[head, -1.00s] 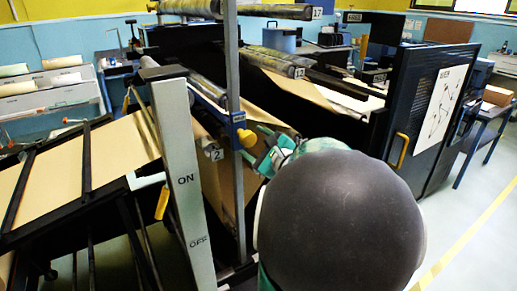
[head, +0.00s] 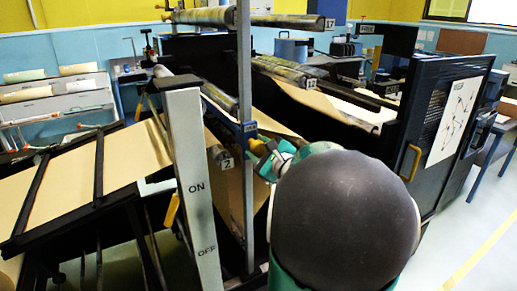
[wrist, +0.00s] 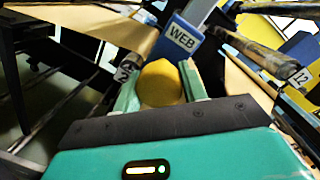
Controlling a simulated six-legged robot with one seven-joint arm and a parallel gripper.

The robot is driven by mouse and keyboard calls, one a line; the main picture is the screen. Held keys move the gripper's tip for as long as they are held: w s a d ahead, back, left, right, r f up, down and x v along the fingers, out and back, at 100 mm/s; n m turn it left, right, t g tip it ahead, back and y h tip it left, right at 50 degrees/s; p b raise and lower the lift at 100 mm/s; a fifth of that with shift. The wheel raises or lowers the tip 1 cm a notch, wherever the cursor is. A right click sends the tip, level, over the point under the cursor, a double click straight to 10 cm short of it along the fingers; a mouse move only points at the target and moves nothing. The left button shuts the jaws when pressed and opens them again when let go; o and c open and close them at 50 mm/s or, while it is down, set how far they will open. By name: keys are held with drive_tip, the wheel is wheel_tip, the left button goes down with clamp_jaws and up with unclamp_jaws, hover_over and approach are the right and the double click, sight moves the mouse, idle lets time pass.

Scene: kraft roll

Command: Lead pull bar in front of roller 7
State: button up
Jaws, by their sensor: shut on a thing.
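My gripper (head: 268,158) is shut on a yellow knob (head: 258,147), beside the upright post. In the wrist view the knob (wrist: 161,85) sits between the green fingers of my gripper (wrist: 162,76). Just beyond it is a blue block (wrist: 183,38) marked WEB, which also shows in the head view (head: 246,129). The knob appears to belong to the block, which I take as the pull bar's end; most of the bar is hidden. No roller marked 7 can be read in either view.
Roller 2 (head: 226,163) is low behind the post (head: 246,200). Roller 12 (head: 290,75) and roller 17 (head: 290,21) are higher up. A pale ON/OFF column (head: 194,180) stands left. Brown paper (head: 75,185) lies on the left ramp. A dark cabinet door (head: 440,120) stands right.

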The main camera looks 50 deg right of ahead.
drive_tip(key=shift+w+a+r, duration=0.3)
drive_tip(key=shift+a+r, duration=0.6)
drive_tip(key=shift+r, duration=0.05)
drive_tip(key=shift+w+a+r, duration=0.25)
drive_tip(key=shift+a+r, duration=0.6)
drive_tip(key=shift+r, duration=0.05)
drive_tip(key=r, duration=3)
drive_tip(key=shift+w+a, duration=0.1)
drive_tip(key=shift+a, duration=0.25)
